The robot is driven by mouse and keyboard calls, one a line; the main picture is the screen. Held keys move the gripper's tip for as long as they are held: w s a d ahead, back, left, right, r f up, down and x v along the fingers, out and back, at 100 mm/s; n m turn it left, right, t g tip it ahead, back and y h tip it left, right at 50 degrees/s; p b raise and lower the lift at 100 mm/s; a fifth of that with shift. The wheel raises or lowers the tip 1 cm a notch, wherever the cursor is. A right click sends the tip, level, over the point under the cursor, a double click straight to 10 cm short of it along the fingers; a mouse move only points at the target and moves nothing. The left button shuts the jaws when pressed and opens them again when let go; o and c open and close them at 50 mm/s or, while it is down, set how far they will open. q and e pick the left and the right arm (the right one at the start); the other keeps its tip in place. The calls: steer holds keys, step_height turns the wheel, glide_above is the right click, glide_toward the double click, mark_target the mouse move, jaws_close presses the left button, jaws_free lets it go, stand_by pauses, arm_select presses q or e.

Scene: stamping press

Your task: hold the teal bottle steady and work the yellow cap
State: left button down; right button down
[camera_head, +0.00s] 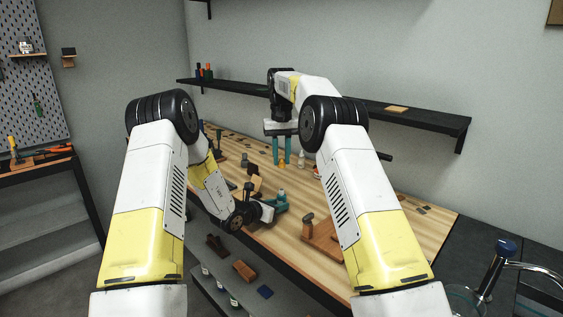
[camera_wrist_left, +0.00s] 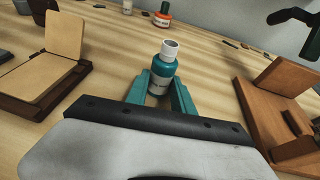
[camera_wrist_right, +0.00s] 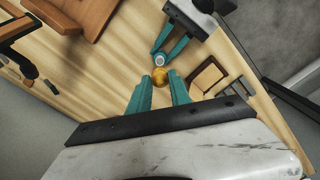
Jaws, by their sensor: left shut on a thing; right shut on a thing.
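The teal bottle (camera_wrist_left: 161,78) stands upright between the fingers of my left gripper (camera_wrist_left: 160,90), which is shut on it. Its white neck (camera_wrist_left: 170,49) is bare, with no cap on it. In the head view my left gripper (camera_head: 278,206) is low over the near part of the bench, the bottle (camera_head: 281,197) at its tips. My right gripper (camera_head: 281,160) points down from the far side, shut on the yellow cap (camera_head: 282,165). In the right wrist view the cap (camera_wrist_right: 160,76) sits between the fingertips (camera_wrist_right: 160,84), near the bottle's white top (camera_wrist_right: 159,58) but apart from it.
The wooden bench (camera_head: 262,237) carries a brown wooden fixture (camera_head: 322,238) on the right and dark-based tan blocks (camera_wrist_left: 38,88) on the left. An orange bottle (camera_wrist_left: 162,14) and a white bottle (camera_wrist_left: 127,6) stand farther back. A black shelf (camera_head: 430,117) runs along the wall.

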arm_select(q)
steer(key=shift+s+a+f, duration=0.1)
steer(key=shift+f, duration=0.15)
steer(key=c, duration=1)
jaws_free()
steer(key=shift+r, duration=0.1)
steer(key=shift+r, duration=0.1)
steer(key=v, duration=1.1)
steer(key=shift+s+a+r, duration=0.15)
steer(key=shift+s+a, duration=0.1)
steer(key=shift+a, duration=0.05)
